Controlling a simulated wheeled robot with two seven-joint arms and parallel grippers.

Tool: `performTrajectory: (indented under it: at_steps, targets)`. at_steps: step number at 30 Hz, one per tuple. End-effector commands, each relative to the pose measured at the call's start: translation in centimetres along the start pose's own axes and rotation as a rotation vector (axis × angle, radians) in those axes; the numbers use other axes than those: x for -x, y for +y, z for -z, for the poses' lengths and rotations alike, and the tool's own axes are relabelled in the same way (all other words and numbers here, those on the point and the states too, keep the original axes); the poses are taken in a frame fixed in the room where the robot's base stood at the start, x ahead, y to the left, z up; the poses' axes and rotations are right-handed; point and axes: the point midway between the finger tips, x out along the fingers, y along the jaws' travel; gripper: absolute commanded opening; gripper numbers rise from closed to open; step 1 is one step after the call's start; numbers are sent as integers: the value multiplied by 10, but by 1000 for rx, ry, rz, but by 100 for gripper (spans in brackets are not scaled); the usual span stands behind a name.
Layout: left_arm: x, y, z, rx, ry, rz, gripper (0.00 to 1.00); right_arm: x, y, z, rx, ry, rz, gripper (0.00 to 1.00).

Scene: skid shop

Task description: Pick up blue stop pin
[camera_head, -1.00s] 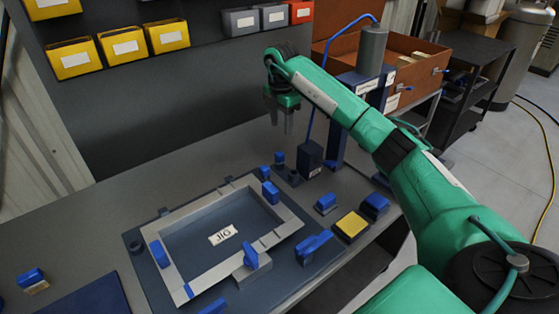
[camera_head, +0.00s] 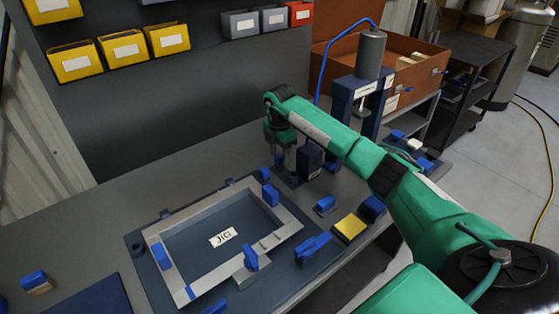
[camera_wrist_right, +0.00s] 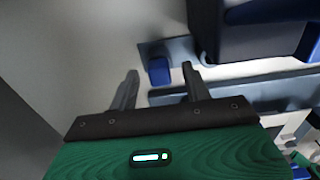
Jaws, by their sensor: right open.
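The blue stop pin (camera_wrist_right: 159,71) stands on a dark base plate (camera_wrist_right: 147,49) in the right wrist view. It lies between and just beyond the tips of my open right gripper (camera_wrist_right: 160,74). Whether the fingers touch it cannot be told. In the head view the pin (camera_head: 278,161) is partly hidden by my right gripper (camera_head: 285,168), which points down over it at the back right of the jig. My left gripper is not in view.
The grey jig frame (camera_head: 180,274) carries several blue clamps. A dark block (camera_head: 311,158) stands close right of the gripper, before a press (camera_head: 371,62). A yellow pad (camera_head: 350,227) lies nearer. The bench left of the gripper is clear.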

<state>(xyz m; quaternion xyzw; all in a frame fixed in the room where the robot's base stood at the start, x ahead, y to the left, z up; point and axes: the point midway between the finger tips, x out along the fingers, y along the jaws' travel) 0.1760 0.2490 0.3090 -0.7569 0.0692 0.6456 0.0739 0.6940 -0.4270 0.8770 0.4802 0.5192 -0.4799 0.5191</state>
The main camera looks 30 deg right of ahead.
Motion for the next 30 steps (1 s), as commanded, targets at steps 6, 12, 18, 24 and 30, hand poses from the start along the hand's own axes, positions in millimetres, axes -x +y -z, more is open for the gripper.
performTrajectory:
  at_steps: [6,12,18,24,30]
  targets:
    - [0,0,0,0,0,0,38,0,0,0,0,0,0,24]
    - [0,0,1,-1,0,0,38,1,0,0,0,0,0,1]
    - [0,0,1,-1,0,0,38,2,0,0,0,0,0,0]
    - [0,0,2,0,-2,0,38,15,1,0,-1,-1,-3,0]
    - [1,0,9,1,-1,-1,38,51,1,0,1,-1,-5,0]
